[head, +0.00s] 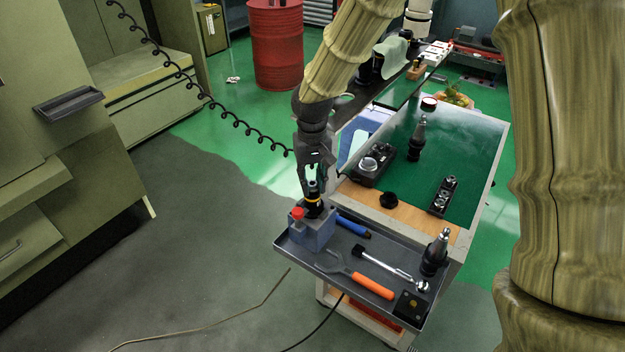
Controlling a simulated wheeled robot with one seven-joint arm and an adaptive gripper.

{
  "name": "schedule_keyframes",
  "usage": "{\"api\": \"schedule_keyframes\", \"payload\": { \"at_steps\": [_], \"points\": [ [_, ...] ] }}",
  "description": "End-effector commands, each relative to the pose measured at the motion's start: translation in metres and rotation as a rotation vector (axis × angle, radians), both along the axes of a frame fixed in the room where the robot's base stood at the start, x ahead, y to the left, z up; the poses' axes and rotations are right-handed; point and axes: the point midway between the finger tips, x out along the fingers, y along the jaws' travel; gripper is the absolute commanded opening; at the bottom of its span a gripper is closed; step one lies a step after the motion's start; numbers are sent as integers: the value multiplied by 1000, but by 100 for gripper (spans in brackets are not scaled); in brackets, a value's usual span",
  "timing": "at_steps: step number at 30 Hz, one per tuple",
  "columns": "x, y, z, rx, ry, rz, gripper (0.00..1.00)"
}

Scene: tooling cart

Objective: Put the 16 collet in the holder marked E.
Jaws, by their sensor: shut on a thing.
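My gripper (315,178) points down over the near left corner of the cart, shut on a small dark, collet-like piece. Its size mark cannot be read, and the fingers partly hide it. Right below is a black holder (313,202) with a yellow band, upright in a grey block (312,233) with a red knob. I cannot tell whether the piece touches the holder or is inside it. A collet rack (444,195) with several pieces lies on the green mat. Other holders with silver tapers stand on the mat (416,138) and the tray (435,252). No letter E is legible.
The grey tray (335,284) also holds an orange-handled tool (372,285), a silver wrench (385,264), a blue-handled tool (353,227) and a black box (411,305). A black ring-shaped part (388,200) lies on the wood strip. The mat's far right is clear.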

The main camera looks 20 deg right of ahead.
Motion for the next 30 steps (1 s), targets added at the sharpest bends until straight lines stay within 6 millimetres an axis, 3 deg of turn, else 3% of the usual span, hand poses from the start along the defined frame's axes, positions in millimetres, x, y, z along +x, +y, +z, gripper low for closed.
{"api": "schedule_keyframes", "payload": {
  "at_steps": [27,28,30],
  "points": [
    [0,0,-5,0,0,0,0],
    [0,0,-5,0,0,0,31],
    [0,0,-5,0,0,0,44]
  ]
}}
